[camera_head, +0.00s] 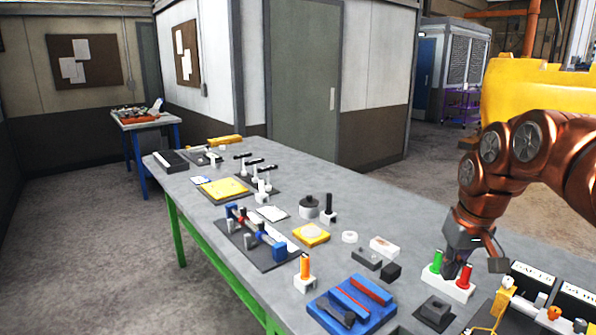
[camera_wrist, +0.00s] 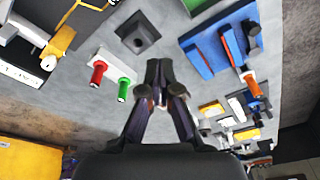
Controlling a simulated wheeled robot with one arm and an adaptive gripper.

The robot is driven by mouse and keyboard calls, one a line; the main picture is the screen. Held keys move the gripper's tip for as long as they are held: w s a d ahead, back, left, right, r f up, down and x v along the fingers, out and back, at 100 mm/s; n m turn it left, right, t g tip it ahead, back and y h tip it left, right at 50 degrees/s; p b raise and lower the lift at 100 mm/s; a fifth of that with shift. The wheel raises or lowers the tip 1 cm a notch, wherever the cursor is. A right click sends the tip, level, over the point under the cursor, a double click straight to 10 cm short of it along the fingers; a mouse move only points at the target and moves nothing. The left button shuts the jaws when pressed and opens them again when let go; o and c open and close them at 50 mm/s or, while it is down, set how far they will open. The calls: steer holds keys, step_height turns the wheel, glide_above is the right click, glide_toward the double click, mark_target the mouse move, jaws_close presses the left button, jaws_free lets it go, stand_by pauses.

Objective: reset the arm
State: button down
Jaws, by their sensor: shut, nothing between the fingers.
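My gripper (camera_wrist: 158,100) is shut and empty in the wrist view, its fingertips together above the grey table. In the head view my arm comes in from the right, and my gripper (camera_head: 457,268) points down over the table, in front of or above a white block (camera_head: 447,284) with a green and a red peg. From this angle I cannot tell how far apart they are. The wrist view shows the red peg (camera_wrist: 97,74) and green peg (camera_wrist: 124,89) to the left of the fingers, with a gap between.
The long grey table (camera_head: 215,235) is crowded. A blue tray (camera_head: 322,311) and a dark block with a hole (camera_head: 435,312) are near the front. An orange-handled piece (camera_head: 305,268) stands upright. Black bins (camera_head: 530,278) are at the right. A yellow casting (camera_head: 530,100) stands behind my arm.

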steer(key=s+a+f+n+g, duration=0.15)
steer(key=s+a+f, duration=0.25)
steer(key=s+a, duration=0.8)
steer(key=s+a+f+g, duration=0.1)
steer(key=s+f, duration=0.3)
steer(key=s, duration=0.4)
steer(key=s+a+f+m+g+p, duration=0.1)
steer(key=s+f, duration=0.3)
steer(key=s, duration=0.3)
steer(key=shift+s+a, duration=0.15)
steer(key=shift+s, duration=0.25)
steer(key=shift+m, duration=0.25)
